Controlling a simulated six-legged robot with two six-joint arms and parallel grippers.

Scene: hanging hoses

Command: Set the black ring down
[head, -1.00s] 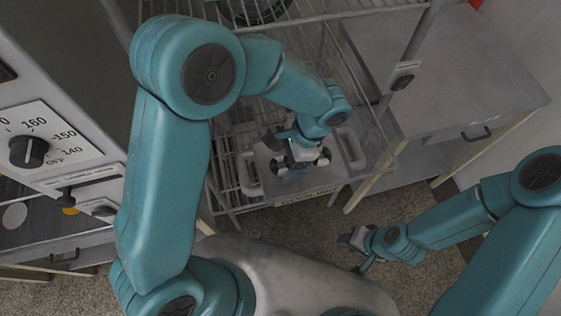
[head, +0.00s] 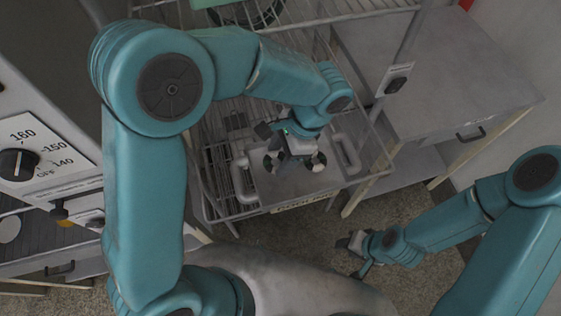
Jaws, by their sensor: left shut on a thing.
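My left gripper (head: 296,160) is at the middle of the head view, pointing down over a grey tray (head: 300,188) with pale handles on its left and right sides. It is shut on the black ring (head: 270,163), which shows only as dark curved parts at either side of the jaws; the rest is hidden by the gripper. I cannot tell whether the ring touches the tray. My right gripper (head: 354,251) is low over the floor, right of centre, away from the tray; its jaws are too small to read.
A wire rack (head: 215,175) surrounds the tray, with its upper shelf and posts close to my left arm. A grey cabinet (head: 450,75) stands at the right. A panel with a temperature dial (head: 18,164) is at the left. The speckled floor (head: 300,235) is open in front.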

